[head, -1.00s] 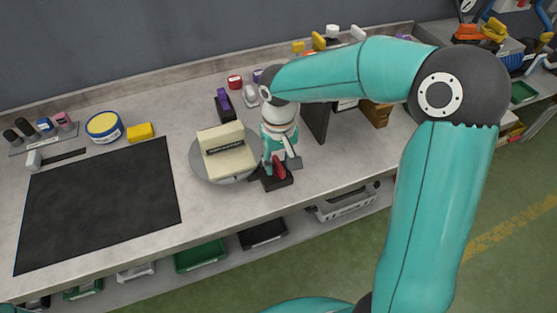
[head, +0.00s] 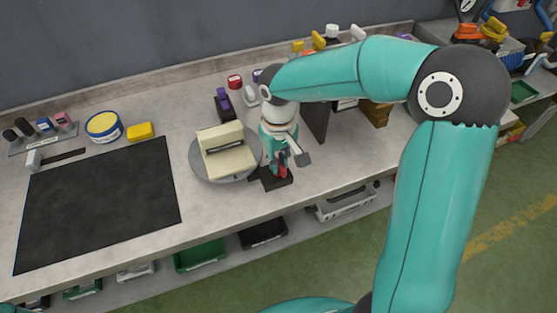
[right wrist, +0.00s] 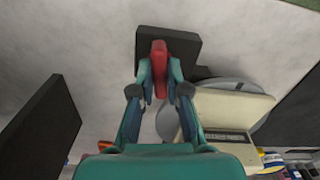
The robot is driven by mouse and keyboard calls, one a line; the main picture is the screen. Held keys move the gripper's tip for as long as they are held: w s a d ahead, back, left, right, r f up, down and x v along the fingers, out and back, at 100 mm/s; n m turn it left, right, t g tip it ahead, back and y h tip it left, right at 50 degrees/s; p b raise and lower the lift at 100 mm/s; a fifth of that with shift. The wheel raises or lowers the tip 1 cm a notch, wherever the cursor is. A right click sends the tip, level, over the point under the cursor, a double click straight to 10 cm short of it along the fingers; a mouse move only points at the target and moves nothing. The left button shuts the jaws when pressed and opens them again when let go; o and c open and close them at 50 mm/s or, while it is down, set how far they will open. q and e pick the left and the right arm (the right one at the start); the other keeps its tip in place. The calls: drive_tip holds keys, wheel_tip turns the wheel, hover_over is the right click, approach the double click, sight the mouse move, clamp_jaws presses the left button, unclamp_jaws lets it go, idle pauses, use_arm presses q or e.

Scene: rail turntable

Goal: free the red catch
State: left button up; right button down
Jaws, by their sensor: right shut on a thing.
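The red catch (head: 283,173) stands on a black base block (head: 270,182) at the bench's front edge, beside the round grey turntable (head: 200,170). In the right wrist view the red catch (right wrist: 159,68) sits between the two fingertips, over the black block (right wrist: 182,45). My right gripper (head: 283,164) comes down from above and is shut on the catch; its fingers (right wrist: 159,75) touch both sides. The turntable carries a cream block-shaped item (head: 228,160) with a dark label. My left gripper is not in view.
A dark upright panel (head: 315,118) stands just right of my right gripper. A purple-topped black holder (head: 224,104) is behind the turntable. A black mat (head: 100,205) covers the left bench, with a yellow block (head: 140,131) and blue-yellow tin (head: 103,127) behind it.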

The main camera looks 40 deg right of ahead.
drive_tip(key=n, duration=0.8)
drive_tip(key=n+p, duration=0.1)
drive_tip(key=n, duration=0.3)
drive_tip(key=shift+r, duration=0.1)
drive_tip(key=shift+w+n+p, duration=0.1)
drive_tip(key=shift+n+p, duration=0.25)
drive_tip(key=shift+n, duration=1.55)
drive_tip(key=c, duration=1.2)
unclamp_jaws()
drive_tip(key=shift+o, duration=0.2)
wheel_tip(320, 180, up, 12)
